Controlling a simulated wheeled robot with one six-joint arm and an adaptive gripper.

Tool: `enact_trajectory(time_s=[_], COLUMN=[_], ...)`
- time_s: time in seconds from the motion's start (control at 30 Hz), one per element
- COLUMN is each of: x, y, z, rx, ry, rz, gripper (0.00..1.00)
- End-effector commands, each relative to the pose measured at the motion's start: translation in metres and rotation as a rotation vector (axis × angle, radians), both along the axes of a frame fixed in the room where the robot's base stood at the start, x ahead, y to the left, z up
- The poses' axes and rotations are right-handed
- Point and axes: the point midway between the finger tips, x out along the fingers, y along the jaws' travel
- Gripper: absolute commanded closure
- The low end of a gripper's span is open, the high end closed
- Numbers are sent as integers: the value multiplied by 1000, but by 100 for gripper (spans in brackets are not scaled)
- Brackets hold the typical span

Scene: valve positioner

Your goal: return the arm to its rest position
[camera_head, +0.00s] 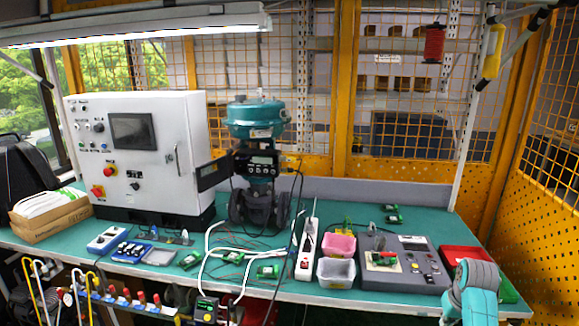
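A teal and grey arm part, which looks like mine, shows at the lower right, in front of the table's right end. My gripper is not visible. The valve positioner (257,162) is a dark box with a small display, mounted on the teal-topped valve (257,115). The valve stands upright at the middle of the green table (400,215).
A white control cabinet (140,155) stands on the left. Pink (339,245) and white (336,272) bins, a grey test box (400,262) and a red tray (467,260) fill the right front. Cables and green boards lie between. Yellow mesh fencing (545,200) bounds the right.

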Motion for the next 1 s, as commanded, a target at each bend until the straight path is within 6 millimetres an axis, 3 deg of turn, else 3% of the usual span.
enact_trajectory(time_s=[0.27, 0.5, 0.8, 1.0], x=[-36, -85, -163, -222], y=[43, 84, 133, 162], z=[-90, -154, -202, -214], rx=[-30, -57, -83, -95], ry=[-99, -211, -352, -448], rz=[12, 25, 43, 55], gripper=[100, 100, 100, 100])
